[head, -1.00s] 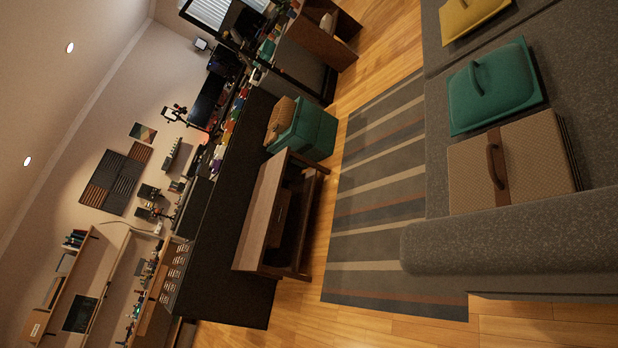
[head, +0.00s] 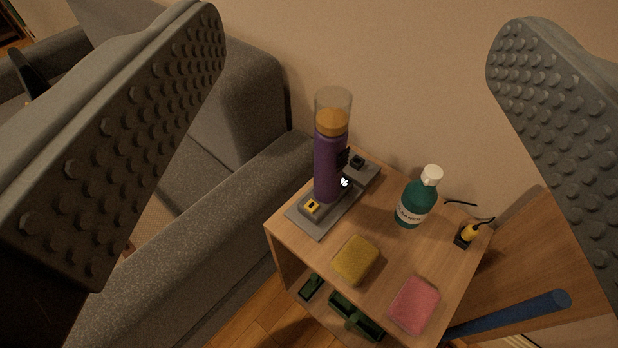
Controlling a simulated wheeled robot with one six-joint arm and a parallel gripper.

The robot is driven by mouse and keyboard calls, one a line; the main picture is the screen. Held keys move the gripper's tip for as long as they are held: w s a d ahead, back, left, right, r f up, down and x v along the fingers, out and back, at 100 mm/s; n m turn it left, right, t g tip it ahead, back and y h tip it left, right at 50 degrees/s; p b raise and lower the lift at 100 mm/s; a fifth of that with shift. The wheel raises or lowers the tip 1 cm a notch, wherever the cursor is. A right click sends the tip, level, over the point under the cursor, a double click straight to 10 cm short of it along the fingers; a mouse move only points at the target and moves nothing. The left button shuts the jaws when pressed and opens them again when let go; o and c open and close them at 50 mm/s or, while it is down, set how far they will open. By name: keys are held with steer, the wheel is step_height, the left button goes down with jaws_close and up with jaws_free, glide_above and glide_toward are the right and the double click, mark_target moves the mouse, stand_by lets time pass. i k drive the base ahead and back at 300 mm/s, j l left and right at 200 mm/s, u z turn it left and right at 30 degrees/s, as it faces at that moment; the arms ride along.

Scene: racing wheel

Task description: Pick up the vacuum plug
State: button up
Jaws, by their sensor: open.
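My gripper (head: 356,45) is open and empty, its two studded grey fingers wide apart at the left and right of the head view. A small yellow and black plug (head: 469,233) with a black cable sits at the right edge of the wooden side table (head: 395,245); it looks like the vacuum plug. I cannot tell whether it lies loose or sits in a socket. It is apart from my fingers. A purple handheld vacuum (head: 328,165) with a clear top stands upright on a grey dock (head: 318,222) on the table's left part.
A green bottle with a white cap (head: 413,205) stands between the vacuum and plug. A yellow sponge (head: 356,259) and a pink sponge (head: 413,304) lie in front. A grey sofa (head: 225,190) is left; the wall (head: 430,80) is behind. A blue tube (head: 510,312) is at lower right.

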mark_target(470, 232)
steer(key=z, duration=0.9)
